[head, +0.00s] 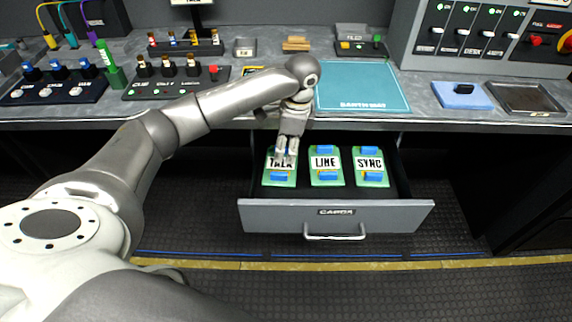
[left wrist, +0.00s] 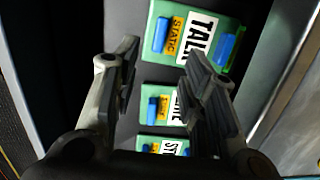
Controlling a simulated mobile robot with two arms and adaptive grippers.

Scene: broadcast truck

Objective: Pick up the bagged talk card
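The bagged talk card (head: 272,181), green with a white TALK label and blue pieces at its ends, lies leftmost in the open drawer. It also shows at the top of the left wrist view (left wrist: 201,34), with a yellow STATIC tag. My left gripper (head: 286,158) points down over the talk card and hides part of it. In the left wrist view, its two fingers (left wrist: 163,60) are apart with nothing between them. I cannot tell the exact gap to the card. My right gripper is not in view.
The LINE card (head: 326,178) and SYNC card (head: 369,178) lie to the right in the same drawer (head: 400,214). The counter edge (head: 440,123) runs above the drawer. A teal mat (head: 362,88), a blue pad (head: 462,98) and a dark tray (head: 525,98) are on the counter.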

